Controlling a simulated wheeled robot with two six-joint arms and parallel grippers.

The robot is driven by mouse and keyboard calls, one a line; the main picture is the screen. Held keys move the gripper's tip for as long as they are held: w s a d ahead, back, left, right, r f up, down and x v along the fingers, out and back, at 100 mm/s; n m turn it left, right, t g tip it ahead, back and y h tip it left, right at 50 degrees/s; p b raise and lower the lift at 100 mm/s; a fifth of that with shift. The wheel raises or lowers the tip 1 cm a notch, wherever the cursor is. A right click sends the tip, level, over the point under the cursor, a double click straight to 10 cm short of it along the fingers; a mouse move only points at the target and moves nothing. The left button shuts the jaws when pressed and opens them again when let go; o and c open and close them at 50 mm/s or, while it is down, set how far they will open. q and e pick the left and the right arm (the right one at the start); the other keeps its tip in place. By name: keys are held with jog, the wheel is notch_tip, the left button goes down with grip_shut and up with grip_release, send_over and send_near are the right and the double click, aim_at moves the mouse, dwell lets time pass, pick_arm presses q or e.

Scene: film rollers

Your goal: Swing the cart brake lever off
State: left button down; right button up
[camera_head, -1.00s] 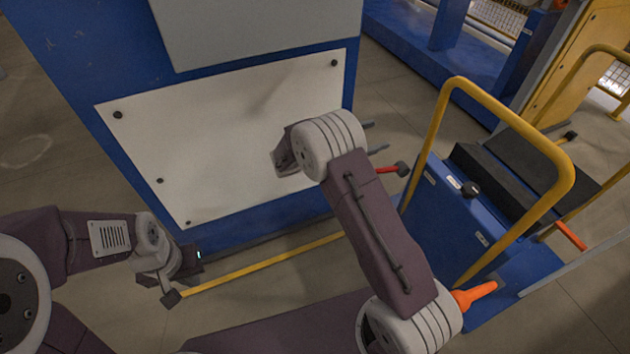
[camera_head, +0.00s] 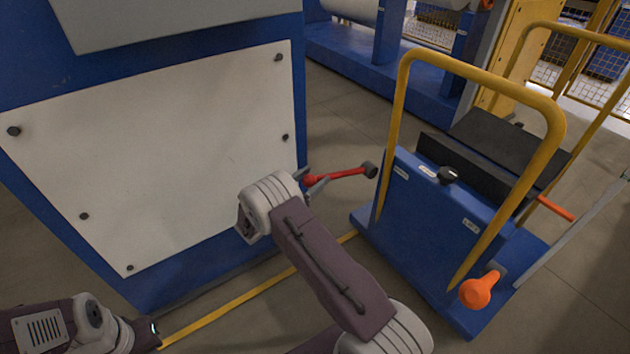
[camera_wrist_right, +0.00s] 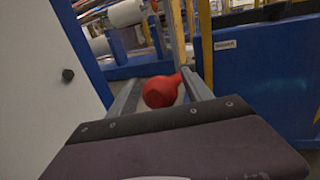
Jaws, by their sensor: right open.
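A red lever (camera_head: 340,174) with a dark round piece at its far end points from the cart's side toward my right gripper. My right gripper (camera_head: 311,181) is open, with its fingers on either side of the lever's red end. In the right wrist view the rounded red end (camera_wrist_right: 162,92) sits between the two open fingers. I cannot tell whether they touch it. The blue cart (camera_head: 415,215) has yellow tube handles. An orange knob (camera_head: 481,290) sticks out low on its near side. My left arm is at the lower left; its fingertips do not show clearly.
A large blue machine with a white panel (camera_head: 170,150) stands left of my right gripper. A yellow floor line (camera_head: 235,302) runs along its base. An orange bar (camera_head: 556,208) shows at the cart's right. Open floor lies between machine and cart.

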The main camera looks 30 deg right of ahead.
jog(key=shift+w+d, duration=0.2)
jog(key=shift+d, duration=0.35)
grip_shut()
jog(key=d+r+y+p, duration=0.1)
jog(key=r+p, duration=0.1)
jog(key=p, duration=0.1)
jog(key=d+r+y+p, duration=0.1)
jog(key=r+p, duration=0.2)
jog(key=p, duration=0.1)
jog(key=d+r+y+p, duration=0.1)
jog(key=r+p, duration=0.2)
jog(key=p, duration=0.1)
jog(key=shift+w+d+m+g, duration=0.15)
jog(key=shift+w+m+g, duration=0.05)
jog(key=shift+m+g, duration=0.2)
jog(key=d+r+g+y+p, duration=0.1)
jog(key=d+r+y+p, duration=0.3)
jog(key=d+p, duration=0.4)
jog(key=shift+w+d+r+m+p, duration=0.35)
jog(key=shift+r+p, duration=0.3)
jog(key=shift+r, duration=0.25)
jog(key=shift+d, duration=0.1)
jog(key=shift+c, duration=0.2)
grip_release()
jog(key=shift+o, duration=0.2)
jog(key=shift+f, duration=0.15)
